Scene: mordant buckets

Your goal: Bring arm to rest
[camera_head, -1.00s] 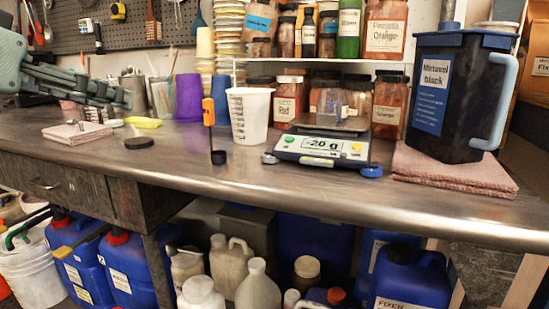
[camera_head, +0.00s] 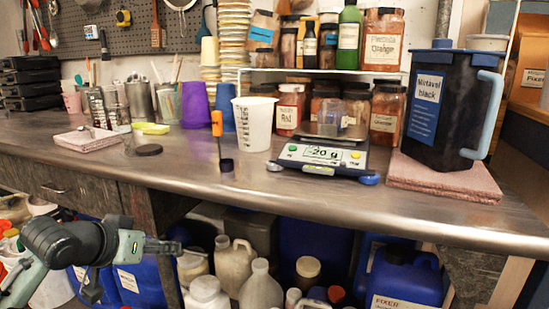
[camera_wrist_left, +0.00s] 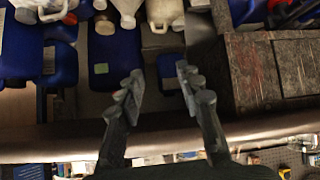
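My left arm comes in from the lower left in the head view. Its gripper (camera_head: 165,247) is low, in front of the shelf space under the bench and below the bench's front edge. In the left wrist view the gripper (camera_wrist_left: 158,85) has its two fingers spread apart with nothing between them. Blue containers and the bench underside show beyond the fingers. My right arm and gripper are not in view.
The steel bench (camera_head: 330,195) holds a scale (camera_head: 320,155) reading -20 g, a white beaker (camera_head: 252,122) and a dark blue pitcher (camera_head: 450,110) on folded pink cloths (camera_head: 445,178). Jugs, including a cream one (camera_head: 233,262), stand crowded below. The bench front is clear.

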